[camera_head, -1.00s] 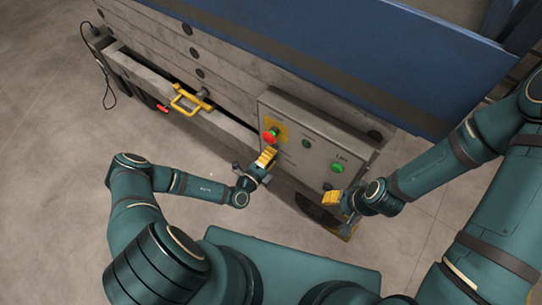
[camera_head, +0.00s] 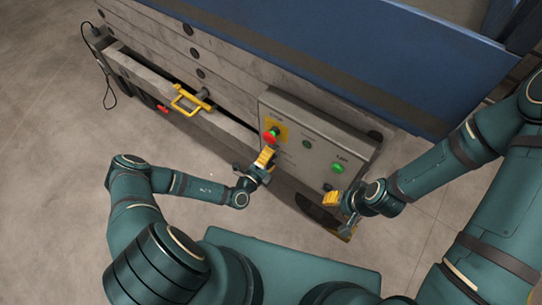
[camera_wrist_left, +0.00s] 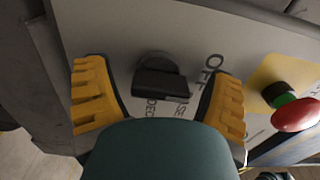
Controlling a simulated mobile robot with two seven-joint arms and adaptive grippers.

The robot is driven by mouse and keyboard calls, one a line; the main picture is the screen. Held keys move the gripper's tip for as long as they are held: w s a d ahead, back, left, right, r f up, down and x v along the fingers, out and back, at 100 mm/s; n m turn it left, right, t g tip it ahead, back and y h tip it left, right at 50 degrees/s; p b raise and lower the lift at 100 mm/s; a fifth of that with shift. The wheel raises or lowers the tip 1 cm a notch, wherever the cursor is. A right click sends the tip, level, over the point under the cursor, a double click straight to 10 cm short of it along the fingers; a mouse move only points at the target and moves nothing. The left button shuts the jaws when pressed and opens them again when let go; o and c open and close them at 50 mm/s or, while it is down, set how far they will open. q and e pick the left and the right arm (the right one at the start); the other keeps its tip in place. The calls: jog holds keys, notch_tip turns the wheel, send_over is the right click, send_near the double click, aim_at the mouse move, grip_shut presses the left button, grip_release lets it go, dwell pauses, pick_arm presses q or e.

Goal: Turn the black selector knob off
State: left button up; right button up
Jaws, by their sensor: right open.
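The black selector knob (camera_wrist_left: 160,82) shows in the left wrist view on the grey control panel, its grip bar lying roughly across the picture. The printed word OFF is to its right, and other lettering below it is partly hidden. My left gripper (camera_wrist_left: 158,92) is open, with one yellow finger on each side of the knob and gaps between. In the head view my left gripper (camera_head: 265,159) is at the panel's left part and hides this knob. My right gripper (camera_head: 333,199) is open and empty by the panel's lower right.
The control panel (camera_head: 313,148) carries a red mushroom button (camera_head: 270,137) on a yellow plate, close to my left gripper, and a green button (camera_head: 338,168) at the right. A yellow handle (camera_head: 190,100) sticks out from the machine at the left. The floor in front is clear.

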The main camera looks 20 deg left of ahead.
pick_arm(q)
jog(key=v, duration=1.2)
dwell(0.3)
